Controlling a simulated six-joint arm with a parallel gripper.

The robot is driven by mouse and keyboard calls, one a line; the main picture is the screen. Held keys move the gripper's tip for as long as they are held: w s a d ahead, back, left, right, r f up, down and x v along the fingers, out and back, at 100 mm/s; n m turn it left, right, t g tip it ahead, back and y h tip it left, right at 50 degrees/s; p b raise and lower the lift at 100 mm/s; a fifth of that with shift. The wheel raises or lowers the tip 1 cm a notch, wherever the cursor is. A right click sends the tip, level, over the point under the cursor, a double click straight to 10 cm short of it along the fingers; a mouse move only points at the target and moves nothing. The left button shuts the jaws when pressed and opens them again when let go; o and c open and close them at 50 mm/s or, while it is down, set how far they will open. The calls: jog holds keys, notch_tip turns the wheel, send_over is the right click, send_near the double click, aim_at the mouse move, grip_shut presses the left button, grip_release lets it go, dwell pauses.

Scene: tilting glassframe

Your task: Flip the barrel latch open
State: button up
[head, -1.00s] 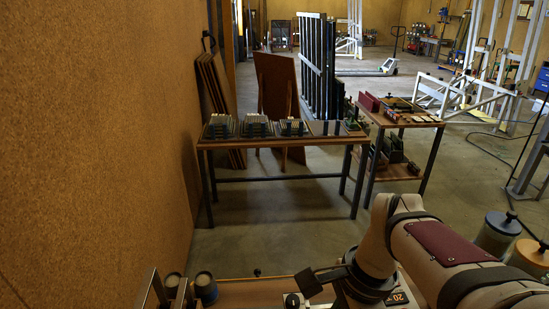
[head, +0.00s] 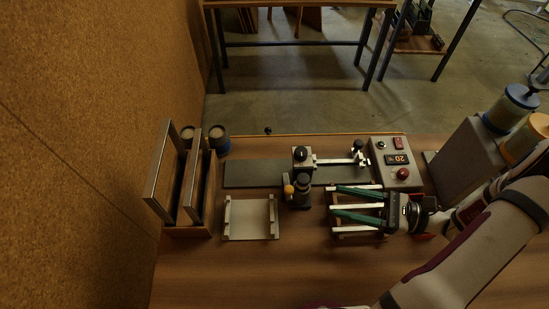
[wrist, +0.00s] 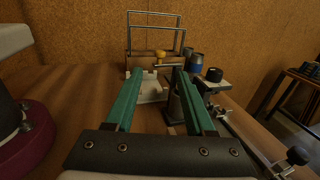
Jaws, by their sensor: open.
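My gripper (head: 337,200) is open, its two teal fingers pointing left above the bench; nothing is between them in the head view. A dark upright fixture (head: 303,188) with an orange knob (head: 289,190) stands just left of the fingertips, apart from them; it looks like the barrel latch, but I cannot tell for sure. In the wrist view the knob (wrist: 161,54) shows ahead between the fingers, with the dark post (wrist: 172,100) near the right finger. Whether the latch is open or shut cannot be made out.
Two metal frames (head: 165,178) stand upright in a wooden holder at left. A rail with black-knobbed clamps (head: 330,161) and a control box (head: 397,160) are behind. The bench's front is clear.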

aim_at(287, 184)
jog(key=x, duration=1.5)
jog(key=shift+a, duration=0.3)
jog(key=shift+w+f, duration=0.1)
jog(key=shift+w, duration=0.05)
grip_shut()
